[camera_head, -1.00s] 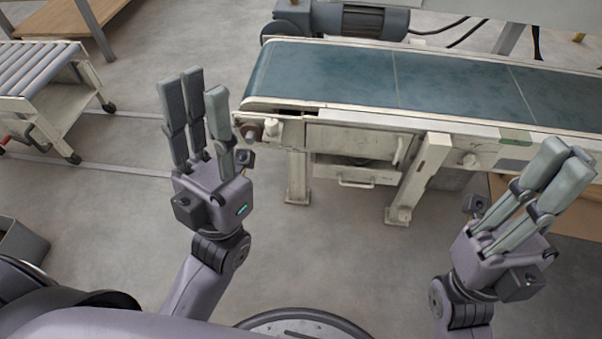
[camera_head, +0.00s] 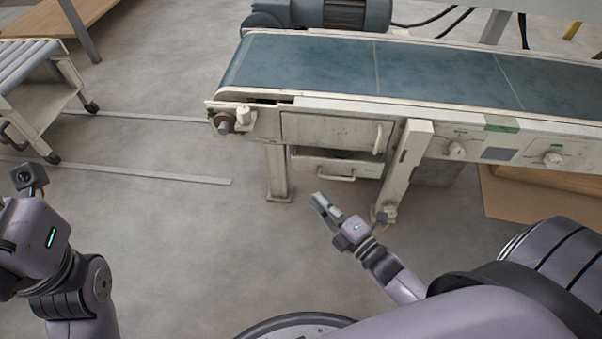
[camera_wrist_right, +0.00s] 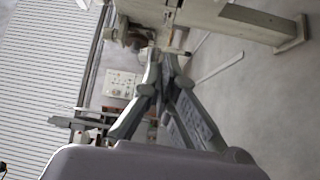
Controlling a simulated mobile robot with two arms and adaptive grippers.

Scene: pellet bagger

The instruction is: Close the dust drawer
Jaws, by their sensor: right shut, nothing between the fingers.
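The dust drawer (camera_head: 308,164) is the low cream drawer under the conveyor's near end. It has a bar handle on its front and looks pulled out, with a dark gap above the front. My right gripper (camera_head: 319,203) is shut and empty, below and in front of the drawer, apart from its handle. In the right wrist view my fingers (camera_wrist_right: 161,62) meet at the tips with nothing between them. My left gripper (camera_head: 32,235) is at the left edge; its fingers are out of the picture.
The conveyor's legs (camera_head: 277,172) and (camera_head: 405,165) flank the drawer. A roller table (camera_head: 45,95) stands at left.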

